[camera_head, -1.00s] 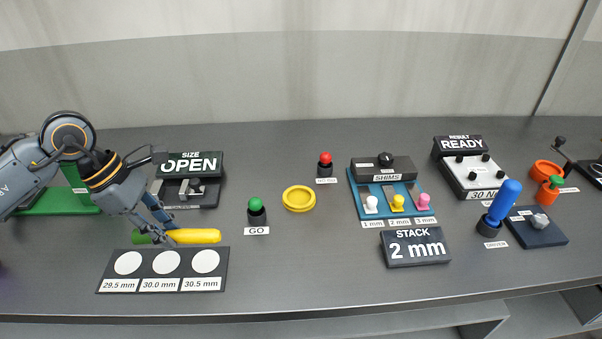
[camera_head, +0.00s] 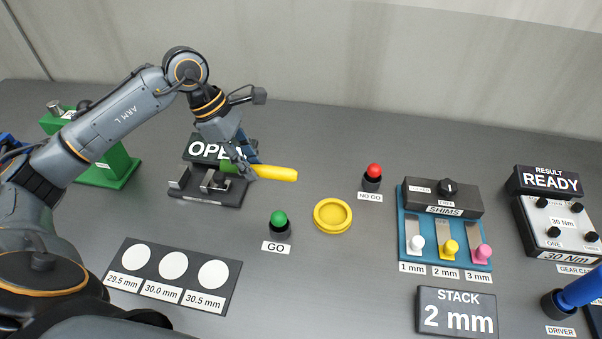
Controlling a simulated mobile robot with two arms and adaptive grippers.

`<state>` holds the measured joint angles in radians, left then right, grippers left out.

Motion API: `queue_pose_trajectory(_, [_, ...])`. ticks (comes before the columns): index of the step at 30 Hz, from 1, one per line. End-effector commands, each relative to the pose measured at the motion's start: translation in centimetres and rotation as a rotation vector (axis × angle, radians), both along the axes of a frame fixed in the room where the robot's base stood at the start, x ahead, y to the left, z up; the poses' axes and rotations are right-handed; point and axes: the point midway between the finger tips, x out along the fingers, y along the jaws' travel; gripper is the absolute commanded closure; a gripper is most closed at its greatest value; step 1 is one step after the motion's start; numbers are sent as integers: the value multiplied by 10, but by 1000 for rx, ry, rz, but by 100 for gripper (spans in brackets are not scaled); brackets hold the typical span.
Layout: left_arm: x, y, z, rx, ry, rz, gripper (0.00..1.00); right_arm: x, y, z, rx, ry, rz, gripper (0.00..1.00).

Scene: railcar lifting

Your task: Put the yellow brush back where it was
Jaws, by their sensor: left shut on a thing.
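The yellow brush (camera_head: 275,173) has a yellow handle pointing right and a green end pointing left. My left gripper (camera_head: 243,170) is shut on it near the green end and holds it roughly level. The brush appears in front of the black size gauge (camera_head: 205,190), and its green end covers part of the sign reading OPEN. I cannot tell exactly how high it is above the table. My right gripper is not in view.
A black card with white circles (camera_head: 173,265) lies front left. A green GO button (camera_head: 279,222), yellow ring dish (camera_head: 333,215) and red NO GO button (camera_head: 373,176) stand mid-table. The shim rack (camera_head: 443,225) is to the right. A green block (camera_head: 105,165) stands back left.

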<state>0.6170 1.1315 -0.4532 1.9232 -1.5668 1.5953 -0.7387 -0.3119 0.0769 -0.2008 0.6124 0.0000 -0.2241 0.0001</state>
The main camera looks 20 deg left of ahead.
Motion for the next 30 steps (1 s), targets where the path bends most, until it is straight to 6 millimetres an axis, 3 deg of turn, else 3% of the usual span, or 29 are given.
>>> queue_pose_trajectory(5, [37,-28,-14,-6,0,-3,100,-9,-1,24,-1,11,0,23])
queue_pose_trajectory(12, [65,-46,-59,-3,3,0,100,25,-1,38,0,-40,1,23])
queue_pose_trajectory(20, [78,-55,-79,-1,1,0,100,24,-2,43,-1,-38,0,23])
queue_pose_trajectory(24, [76,-54,-98,-2,6,2,100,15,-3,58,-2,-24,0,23])
queue_pose_trajectory(30, [77,-53,-109,1,-1,0,100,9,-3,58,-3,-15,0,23])
